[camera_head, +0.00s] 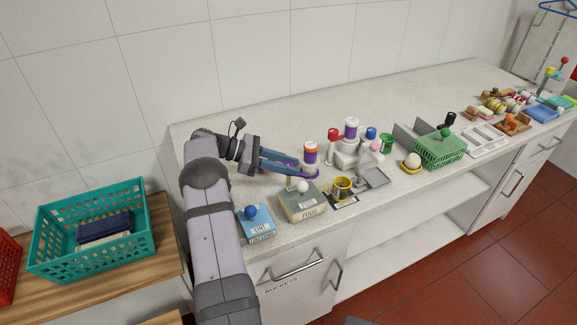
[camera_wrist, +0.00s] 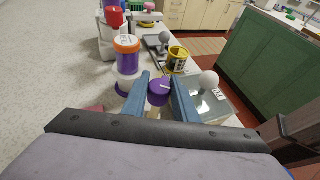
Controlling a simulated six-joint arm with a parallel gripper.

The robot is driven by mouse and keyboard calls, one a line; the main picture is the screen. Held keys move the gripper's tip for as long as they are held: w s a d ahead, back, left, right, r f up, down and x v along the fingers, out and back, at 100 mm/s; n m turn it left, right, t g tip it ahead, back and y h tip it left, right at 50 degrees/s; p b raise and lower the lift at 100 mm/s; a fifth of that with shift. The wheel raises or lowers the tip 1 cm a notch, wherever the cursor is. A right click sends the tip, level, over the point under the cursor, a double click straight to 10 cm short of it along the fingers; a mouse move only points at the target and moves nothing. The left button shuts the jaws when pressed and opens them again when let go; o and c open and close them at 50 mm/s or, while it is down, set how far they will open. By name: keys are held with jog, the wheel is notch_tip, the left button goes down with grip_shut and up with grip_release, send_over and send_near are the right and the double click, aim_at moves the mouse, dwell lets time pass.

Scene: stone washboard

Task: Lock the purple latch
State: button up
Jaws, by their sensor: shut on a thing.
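A purple knob (camera_wrist: 159,94) with a white line on its top sits between the two blue fingers of my gripper (camera_wrist: 162,80) in the wrist view. My gripper is shut on this purple knob, which looks like the latch. In the head view my gripper (camera_head: 296,165) reaches right, low over the counter, and the fingers hide the knob. A white and purple jar with an orange lid (camera_wrist: 127,58) stands on a purple base just beyond the left finger; it also shows in the head view (camera_head: 310,151). Whether the latch is locked I cannot tell.
A grey box with a white ball knob (camera_head: 303,202) and a blue box (camera_head: 257,222) stand near the front edge. A yellow cup (camera_head: 342,188) is to the right, with white stands behind. The counter (camera_head: 230,127) is clear behind my gripper.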

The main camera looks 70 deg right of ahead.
dwell(0.7)
jog(key=o, duration=1.1)
jog(key=shift+c, duration=0.2)
jog(key=b+v, duration=0.2)
jog(key=v, duration=0.5)
jog(key=shift+w, duration=0.2)
